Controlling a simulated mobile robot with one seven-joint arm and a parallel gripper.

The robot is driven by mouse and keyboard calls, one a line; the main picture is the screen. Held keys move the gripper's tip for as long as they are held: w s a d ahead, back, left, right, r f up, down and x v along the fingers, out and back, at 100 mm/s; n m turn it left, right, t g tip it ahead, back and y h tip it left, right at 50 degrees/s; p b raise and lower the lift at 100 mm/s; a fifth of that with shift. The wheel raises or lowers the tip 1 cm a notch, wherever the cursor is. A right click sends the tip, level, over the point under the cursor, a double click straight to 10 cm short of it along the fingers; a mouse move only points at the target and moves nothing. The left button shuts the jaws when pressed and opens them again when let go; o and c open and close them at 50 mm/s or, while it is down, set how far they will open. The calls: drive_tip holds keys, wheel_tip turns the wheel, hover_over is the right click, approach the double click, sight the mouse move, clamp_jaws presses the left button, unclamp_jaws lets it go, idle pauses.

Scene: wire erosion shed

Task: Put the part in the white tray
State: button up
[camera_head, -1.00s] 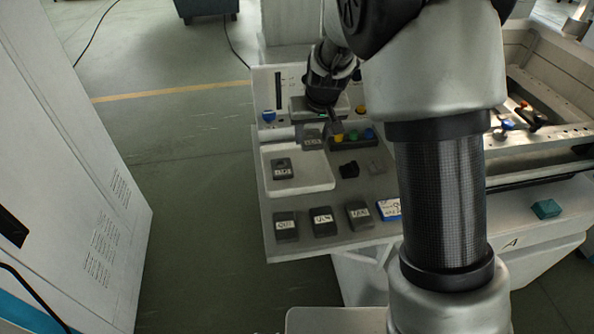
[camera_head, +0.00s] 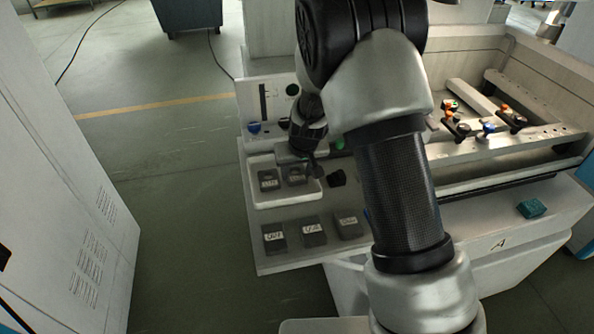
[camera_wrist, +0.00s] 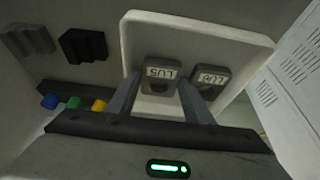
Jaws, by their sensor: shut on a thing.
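The white tray (camera_head: 258,202) lies on the grey shelf. A dark labelled part (camera_head: 268,181) sits in its left half; in the wrist view it is the right-hand part (camera_wrist: 211,77). My gripper (camera_head: 305,168) reaches down over the tray's right half. In the wrist view my gripper (camera_wrist: 160,86) is shut on a second dark labelled part (camera_wrist: 158,71), one finger on each side. That part also shows in the head view (camera_head: 297,175), beside the first and within the tray rim. I cannot tell whether it touches the tray floor.
Three labelled dark blocks (camera_head: 311,231) stand in a row at the shelf's front. A black block (camera_head: 337,179) is right of the tray. Blue, green and yellow knobs (camera_wrist: 74,103) show in the wrist view. A machine basin with clamps (camera_head: 488,128) is at the right.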

drive_tip(key=shift+f, duration=0.1)
drive_tip(key=o, duration=1.2)
drive_tip(key=shift+r, duration=0.4)
drive_tip(key=s+d+r+m, duration=0.1)
drive_tip(key=s+d+r, duration=0.2)
drive_tip(key=s+r, duration=0.6)
drive_tip(key=s+d+r, duration=0.3)
drive_tip(key=s+r, duration=0.2)
drive_tip(key=r, duration=0.8)
drive_tip(key=s+d+r, duration=0.2)
drive_tip(key=s+d, duration=0.1)
drive_tip(key=s, duration=0.5)
drive_tip(key=s+d+r+m+t+h, duration=0.1)
drive_tip(key=s+d+r, duration=0.1)
drive_tip(key=s, duration=0.7)
drive_tip(key=shift+s+d+r, duration=0.25)
drive_tip(key=shift+d+r, duration=0.15)
drive_tip(key=shift+r, duration=0.05)
